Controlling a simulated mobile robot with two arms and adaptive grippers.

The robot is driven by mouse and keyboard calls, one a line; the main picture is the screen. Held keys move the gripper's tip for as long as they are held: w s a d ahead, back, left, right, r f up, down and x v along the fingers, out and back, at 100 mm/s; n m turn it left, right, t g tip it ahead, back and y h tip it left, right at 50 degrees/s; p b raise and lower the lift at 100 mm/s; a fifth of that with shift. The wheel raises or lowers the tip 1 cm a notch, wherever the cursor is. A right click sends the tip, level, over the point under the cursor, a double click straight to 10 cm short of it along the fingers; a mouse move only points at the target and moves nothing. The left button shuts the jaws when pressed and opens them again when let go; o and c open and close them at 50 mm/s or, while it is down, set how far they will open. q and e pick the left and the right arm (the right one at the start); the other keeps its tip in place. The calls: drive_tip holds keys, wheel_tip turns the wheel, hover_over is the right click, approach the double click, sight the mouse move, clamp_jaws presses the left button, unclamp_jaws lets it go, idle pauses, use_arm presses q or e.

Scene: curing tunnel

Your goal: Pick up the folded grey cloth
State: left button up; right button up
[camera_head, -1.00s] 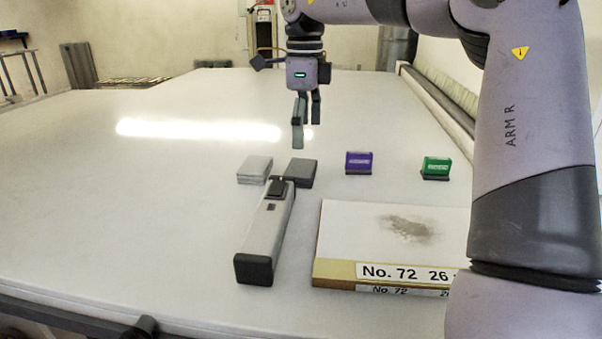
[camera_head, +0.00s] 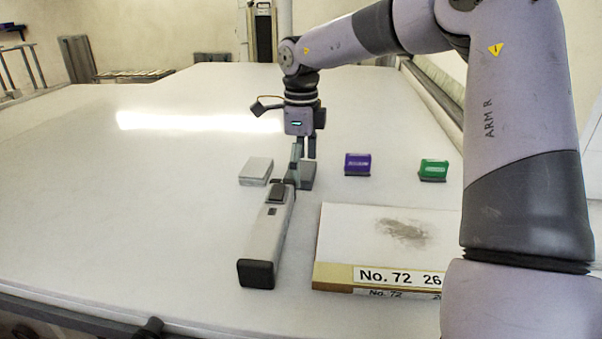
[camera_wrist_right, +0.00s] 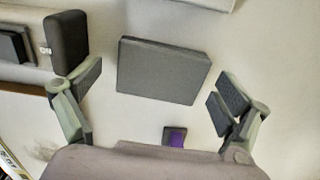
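The folded grey cloth (camera_head: 308,177) is a flat, dark grey rectangular block lying on the pale table, partly hidden by a finger in the head view. In the right wrist view the cloth (camera_wrist_right: 163,70) lies between the two spread fingers, with gaps at both sides. My right gripper (camera_head: 303,166) is open and points down over the cloth, low near the table. It also shows in the right wrist view (camera_wrist_right: 165,76), empty. My left gripper is not in view.
A grey handheld device (camera_head: 266,238) lies close to the cloth, its far end near one finger. A light grey block (camera_head: 255,170) sits left. A purple block (camera_head: 357,164) and a green block (camera_head: 433,169) stand right. A labelled board (camera_head: 375,250) lies in front. The left table is clear.

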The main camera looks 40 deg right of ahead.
drive_tip(key=c, duration=0.9)
drive_tip(key=shift+w+r, duration=0.1)
drive_tip(key=shift+r, duration=0.05)
drive_tip(key=shift+c, duration=0.2)
drive_tip(key=shift+r, duration=0.3)
wheel_tip(320, 180, up, 9)
drive_tip(key=shift+r+b, duration=0.2)
drive_tip(key=shift+b, duration=0.7)
wheel_tip(320, 180, up, 10)
drive_tip(key=shift+f+p, duration=0.1)
drive_tip(key=shift+p, duration=1)
